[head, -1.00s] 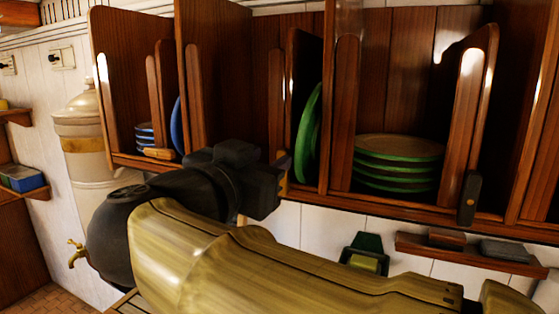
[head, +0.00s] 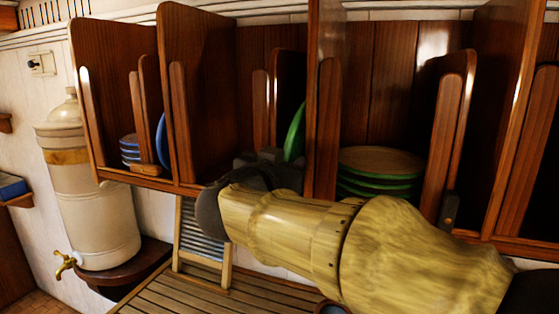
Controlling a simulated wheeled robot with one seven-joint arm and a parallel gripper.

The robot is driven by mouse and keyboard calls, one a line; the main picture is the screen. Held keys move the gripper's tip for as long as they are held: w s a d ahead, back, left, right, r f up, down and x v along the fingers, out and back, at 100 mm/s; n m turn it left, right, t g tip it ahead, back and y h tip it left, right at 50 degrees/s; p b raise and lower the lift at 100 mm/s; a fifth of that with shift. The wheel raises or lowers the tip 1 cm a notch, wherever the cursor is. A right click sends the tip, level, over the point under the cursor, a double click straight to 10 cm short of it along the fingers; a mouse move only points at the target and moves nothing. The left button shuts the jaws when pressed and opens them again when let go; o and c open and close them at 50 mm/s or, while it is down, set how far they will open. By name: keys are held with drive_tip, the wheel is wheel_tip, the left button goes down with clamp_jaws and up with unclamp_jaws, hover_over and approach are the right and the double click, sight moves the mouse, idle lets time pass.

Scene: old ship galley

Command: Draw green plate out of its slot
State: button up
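A green plate (head: 295,132) stands upright on edge in a narrow slot of the wooden rack (head: 316,85). Its lower part is hidden behind my gripper and the slot's wood. My gripper (head: 268,158) is at the front of that slot, close to the plate's lower left edge. Its fingertips are dark and mostly hidden by my own wrist, so I cannot tell whether they touch the plate or how far apart they are.
Green-rimmed plates (head: 378,170) lie stacked in the bay to the right. A blue plate (head: 162,142) stands in a slot at left, beside small stacked blue dishes (head: 130,148). Wooden dividers flank the slot. A cream urn (head: 92,190) stands at left; a slatted board (head: 200,293) lies below.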

drive_tip(key=shift+s+a+r, duration=0.1)
drive_tip(key=shift+s, duration=0.15)
drive_tip(key=shift+c, duration=0.3)
drive_tip(key=shift+w, duration=0.15)
clamp_jaws()
drive_tip(key=shift+a+r, duration=0.1)
drive_tip(key=shift+r, duration=0.15)
drive_tip(key=shift+r+p, duration=0.1)
drive_tip(key=shift+p, duration=0.2)
drive_tip(key=shift+r, duration=0.2)
drive_tip(key=shift+r+p, duration=0.7)
drive_tip(key=shift+p, duration=0.2)
